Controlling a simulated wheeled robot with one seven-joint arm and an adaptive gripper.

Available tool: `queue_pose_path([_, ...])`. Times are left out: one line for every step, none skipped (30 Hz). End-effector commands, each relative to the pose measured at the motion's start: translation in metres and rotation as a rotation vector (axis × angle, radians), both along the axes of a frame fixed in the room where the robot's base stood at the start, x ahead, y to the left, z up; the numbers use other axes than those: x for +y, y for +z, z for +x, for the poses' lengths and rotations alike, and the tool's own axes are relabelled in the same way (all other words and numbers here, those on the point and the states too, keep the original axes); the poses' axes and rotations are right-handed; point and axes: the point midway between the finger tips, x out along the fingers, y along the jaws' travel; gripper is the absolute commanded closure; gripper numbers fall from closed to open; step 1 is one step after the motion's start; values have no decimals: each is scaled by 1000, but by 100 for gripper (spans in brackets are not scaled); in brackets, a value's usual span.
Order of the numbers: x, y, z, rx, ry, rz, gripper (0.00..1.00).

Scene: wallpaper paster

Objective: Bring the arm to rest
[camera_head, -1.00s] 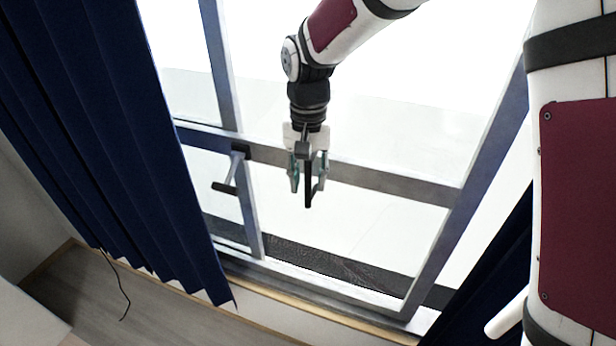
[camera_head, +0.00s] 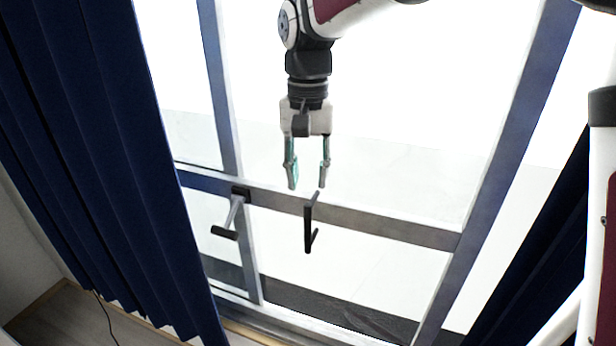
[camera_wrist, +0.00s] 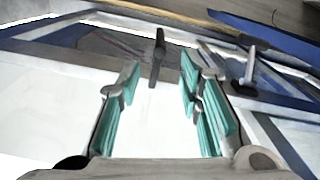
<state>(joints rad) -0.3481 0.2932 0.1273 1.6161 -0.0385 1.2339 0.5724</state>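My gripper (camera_head: 307,185) is in the upper middle of the head view, pointing down, with its two teal-padded fingers spread apart and nothing between them. A black tool with a bar and a crosspiece (camera_head: 308,229) shows just below the fingertips, apart from them, in front of the window frame. I cannot tell what supports it. In the wrist view my gripper (camera_wrist: 158,85) is also open, and the dark bar (camera_wrist: 157,58) shows beyond the fingertips.
A large window with a grey-blue frame (camera_head: 390,226) fills the middle. A black window handle (camera_head: 225,232) sticks out on its left. Dark blue curtains hang at the left (camera_head: 95,150) and right (camera_head: 545,240). A dark cable (camera_head: 106,318) lies at the lower left.

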Motion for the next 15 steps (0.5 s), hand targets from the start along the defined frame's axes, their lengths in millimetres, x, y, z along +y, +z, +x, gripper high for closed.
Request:
queue_pose_path([0, 0, 0, 0, 0, 0, 67])
queue_pose_path([0, 0, 0, 0, 0, 0, 67])
queue_pose_path([0, 0, 0, 0, 0, 0, 67])
queue_pose_path([0, 0, 0, -1, 0, 0, 67])
queue_pose_path([-1, 1, -1, -2, 0, 1, 67])
queue_pose_path([-4, 2, -2, -6, 0, 1, 67])
queue_pose_path([-6, 4, -3, -11, 1, 2, 67])
queue_pose_path([-10, 7, -4, -18, 2, 4, 67])
queue_pose_path([-17, 12, -8, -29, 4, 5, 67])
queue_pose_path([-23, 16, -11, -40, 5, 7, 67])
queue_pose_path([-30, 20, -16, -50, 8, 10, 67])
queue_pose_path([-41, 27, -22, -69, 9, 12, 67])
queue_pose_path([-50, 32, -28, -86, 13, 14, 67])
queue_pose_path([-59, 37, -34, -101, 14, 16, 67])
queue_pose_path([-71, 42, -43, -123, 18, 18, 67])
